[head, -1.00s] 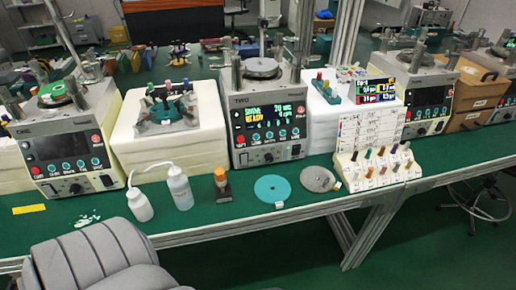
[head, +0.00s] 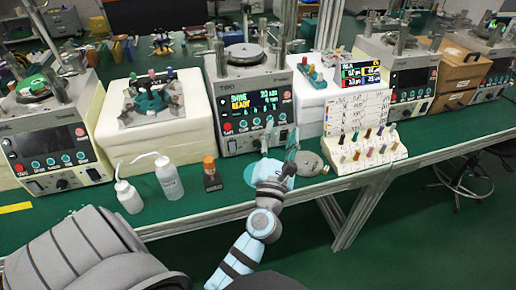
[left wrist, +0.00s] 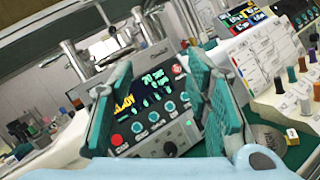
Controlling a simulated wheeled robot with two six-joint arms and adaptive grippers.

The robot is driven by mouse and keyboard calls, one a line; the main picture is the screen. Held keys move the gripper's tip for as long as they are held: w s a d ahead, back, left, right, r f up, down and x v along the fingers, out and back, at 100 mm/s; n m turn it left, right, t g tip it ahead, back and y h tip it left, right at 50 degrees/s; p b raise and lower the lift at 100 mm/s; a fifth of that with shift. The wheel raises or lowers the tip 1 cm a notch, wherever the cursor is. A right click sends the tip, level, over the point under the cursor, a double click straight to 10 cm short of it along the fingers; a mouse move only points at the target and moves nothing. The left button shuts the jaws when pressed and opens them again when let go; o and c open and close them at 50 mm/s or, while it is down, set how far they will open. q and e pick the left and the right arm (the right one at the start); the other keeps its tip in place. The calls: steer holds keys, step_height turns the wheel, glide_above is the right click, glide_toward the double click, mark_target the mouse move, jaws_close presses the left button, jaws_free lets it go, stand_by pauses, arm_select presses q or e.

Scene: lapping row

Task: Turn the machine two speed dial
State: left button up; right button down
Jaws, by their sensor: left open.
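Machine two (head: 222,95) stands in the middle of the bench, with a lit screen reading READY and a row of teal buttons. In the left wrist view its front panel (left wrist: 150,138) lies beyond my fingers. A dark round knob (left wrist: 169,149), which looks like the speed dial, sits low on that panel, between the fingers in the picture. In the head view my gripper partly covers the panel's lower right. My left gripper (head: 280,134) is open and empty in front of the panel; its two teal fingers (left wrist: 160,72) stand wide apart. I cannot see my right gripper.
A teal disc (head: 232,176) and a grey disc (head: 311,163) lie near my left arm. Two white bottles (head: 168,180) and an orange-topped block (head: 211,176) stand to the left. A rack of coloured pegs (head: 370,158) stands to the right.

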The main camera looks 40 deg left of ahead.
arm_select(q)
steer(key=a+f+n+g+y, duration=0.2)
steer(key=a+f+n+g, duration=0.2)
steer(key=f+n+g, duration=0.3)
steer(key=n+g+h, duration=0.1)
steer(key=n+g, duration=0.2)
steer(key=n, duration=0.2)
glide_toward(258, 146)
steer(key=b+x, duration=0.3)
steer(key=x, duration=0.5)
steer(key=shift+s+d+f, duration=0.1)
steer(key=shift+f, duration=0.05)
steer(key=shift+w+a, duration=0.25)
steer(key=shift+a, duration=0.05)
jaws_close()
